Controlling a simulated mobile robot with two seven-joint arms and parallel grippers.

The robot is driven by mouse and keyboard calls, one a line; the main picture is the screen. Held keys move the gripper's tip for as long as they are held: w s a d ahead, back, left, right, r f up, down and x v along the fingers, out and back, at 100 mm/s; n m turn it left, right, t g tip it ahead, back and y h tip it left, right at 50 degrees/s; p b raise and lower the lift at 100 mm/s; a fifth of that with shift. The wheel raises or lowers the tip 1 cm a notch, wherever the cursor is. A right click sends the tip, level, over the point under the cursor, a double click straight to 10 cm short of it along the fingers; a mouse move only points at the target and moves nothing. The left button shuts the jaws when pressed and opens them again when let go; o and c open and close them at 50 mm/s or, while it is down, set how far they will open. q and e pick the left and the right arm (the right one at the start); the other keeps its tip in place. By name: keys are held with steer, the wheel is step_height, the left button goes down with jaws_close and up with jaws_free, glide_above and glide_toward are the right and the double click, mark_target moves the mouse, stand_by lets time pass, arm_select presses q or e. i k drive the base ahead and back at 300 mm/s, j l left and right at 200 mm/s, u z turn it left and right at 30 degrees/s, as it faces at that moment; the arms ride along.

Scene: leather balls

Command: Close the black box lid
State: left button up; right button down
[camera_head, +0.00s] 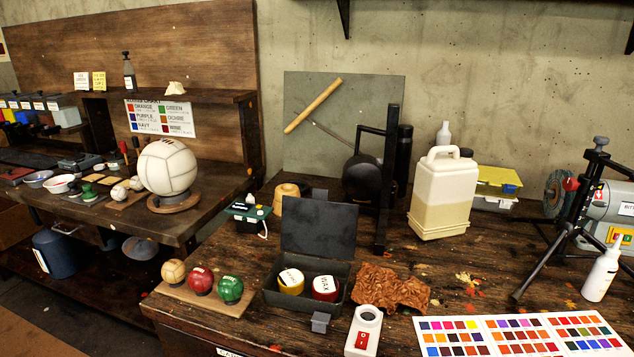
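The black box (290,304) sits on the dark wooden workbench near its front edge. Its lid (318,228) stands open, roughly upright at the back of the box. Inside are a yellow tin (291,283) and a red tin (325,289) with white tops; the red one's top reads WAX. A small grey latch (320,322) shows at the box's front. Neither of my grippers is in view.
Left of the box, a wooden stand (206,305) holds three small balls. Brown leather (391,290) lies close on the right, and a white device with a red switch (364,331) stands in front. A black metal stand (386,190) rises behind. A colour chart (520,336) lies at the right.

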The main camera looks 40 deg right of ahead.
mark_target(319, 226)
steer(key=i+j+z, duration=0.2)
steer(key=i+j, duration=0.2)
steer(key=i+j+z, duration=0.25)
steer(key=i+j, duration=0.1)
steer(key=j, duration=0.1)
